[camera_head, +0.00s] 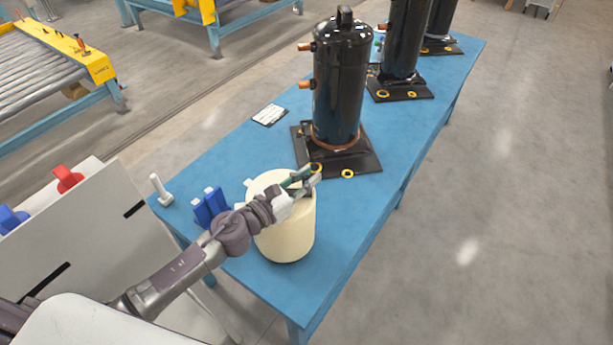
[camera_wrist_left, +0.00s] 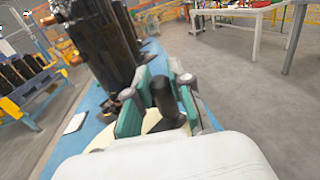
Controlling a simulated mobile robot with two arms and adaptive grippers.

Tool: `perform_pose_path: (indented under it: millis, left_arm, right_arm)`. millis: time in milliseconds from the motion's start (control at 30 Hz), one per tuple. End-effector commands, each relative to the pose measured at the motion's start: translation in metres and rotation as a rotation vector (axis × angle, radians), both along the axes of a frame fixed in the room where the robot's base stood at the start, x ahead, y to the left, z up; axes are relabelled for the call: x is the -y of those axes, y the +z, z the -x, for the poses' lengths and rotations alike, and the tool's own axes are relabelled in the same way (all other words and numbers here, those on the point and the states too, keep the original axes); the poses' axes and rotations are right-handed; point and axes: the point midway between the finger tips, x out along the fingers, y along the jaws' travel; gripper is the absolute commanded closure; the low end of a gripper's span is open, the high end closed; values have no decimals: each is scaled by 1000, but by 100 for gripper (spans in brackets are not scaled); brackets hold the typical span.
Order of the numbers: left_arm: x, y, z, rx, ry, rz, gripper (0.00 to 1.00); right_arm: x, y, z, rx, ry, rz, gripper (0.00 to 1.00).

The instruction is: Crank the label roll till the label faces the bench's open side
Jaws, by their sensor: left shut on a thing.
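The label roll (camera_head: 285,235) is a wide cream cylinder standing upright near the front of the blue bench (camera_head: 350,245). No label shows on the part of its side that I see. My left gripper (camera_head: 304,178) reaches over the roll's top from the left and ends above its far right rim. In the left wrist view, the gripper's green-padded fingers (camera_wrist_left: 160,98) are shut on a dark upright crank handle (camera_wrist_left: 164,97). The cream top of the roll (camera_wrist_left: 100,143) shows below them. The arm and gripper hide much of the roll's top in the head view. My right gripper is out of view.
A black compressor (camera_head: 340,85) on a dark base plate stands just behind the roll, close to my left gripper. More compressors stand farther back. Blue blocks (camera_head: 210,207), a white post (camera_head: 160,190) and a white card (camera_head: 268,115) are on the left side. The bench's right strip is clear.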

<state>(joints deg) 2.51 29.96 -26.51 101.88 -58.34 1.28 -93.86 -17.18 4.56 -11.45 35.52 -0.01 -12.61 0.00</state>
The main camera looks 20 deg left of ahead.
Motion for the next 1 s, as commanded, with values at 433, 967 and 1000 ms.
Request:
perform_pose_path:
  millis: [433, 967, 1000]
  left_arm:
    - [1, -1, 3, -2, -31, 0, 100]
    - [1, 0, 2, -1, -29, 0, 53]
    - [1, 0, 2, -1, -29, 0, 53]
  right_arm:
    - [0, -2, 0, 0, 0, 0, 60]
    - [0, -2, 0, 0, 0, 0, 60]
    - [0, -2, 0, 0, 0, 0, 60]
